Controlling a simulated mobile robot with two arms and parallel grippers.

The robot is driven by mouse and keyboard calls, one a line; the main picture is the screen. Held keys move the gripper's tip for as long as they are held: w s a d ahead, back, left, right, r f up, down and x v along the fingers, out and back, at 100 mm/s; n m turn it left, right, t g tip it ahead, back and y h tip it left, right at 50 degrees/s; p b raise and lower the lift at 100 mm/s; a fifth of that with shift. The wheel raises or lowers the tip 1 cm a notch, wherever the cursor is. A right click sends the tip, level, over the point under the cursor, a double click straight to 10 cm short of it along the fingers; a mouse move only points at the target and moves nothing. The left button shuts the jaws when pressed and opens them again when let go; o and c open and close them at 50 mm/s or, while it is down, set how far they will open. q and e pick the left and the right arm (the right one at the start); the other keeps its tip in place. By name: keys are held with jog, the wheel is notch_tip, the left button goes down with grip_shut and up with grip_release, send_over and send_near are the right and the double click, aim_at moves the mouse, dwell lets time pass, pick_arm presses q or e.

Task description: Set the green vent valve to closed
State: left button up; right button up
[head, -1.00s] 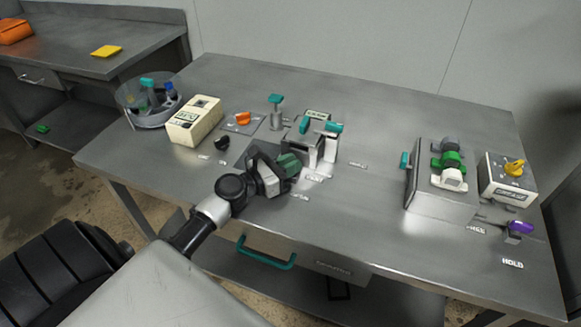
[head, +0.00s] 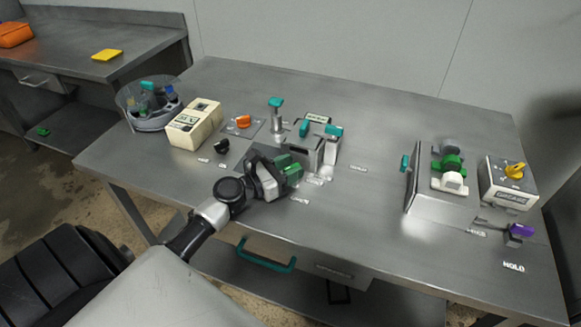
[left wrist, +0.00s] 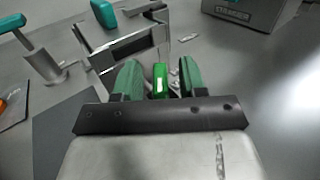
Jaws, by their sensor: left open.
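The green vent valve shows a bright green handle (left wrist: 160,80) between my left fingers in the left wrist view. In the head view its handle (head: 294,171) is partly hidden by the gripper. My left gripper (head: 286,167) is open, with one dark green finger on each side of the handle; it also shows in the left wrist view (left wrist: 154,82). I cannot tell whether either finger touches the handle. The valve's base and its exact setting are hidden. My right gripper is not in view.
A metal fixture with teal handles (head: 333,131) stands just behind my left gripper. A teal-topped post (head: 276,116) and a beige box (head: 194,125) are to its left. A panel with grey, green and white knobs (head: 452,163) stands at right. The table's middle right is clear.

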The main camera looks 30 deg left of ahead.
pick_arm(q)
jog(key=b+v, duration=0.1)
jog(key=v, duration=0.9)
jog(key=shift+s+a, duration=0.1)
jog(key=shift+s, duration=0.15)
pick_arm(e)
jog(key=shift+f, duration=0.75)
pick_arm(q)
jog(key=shift+f, duration=0.1)
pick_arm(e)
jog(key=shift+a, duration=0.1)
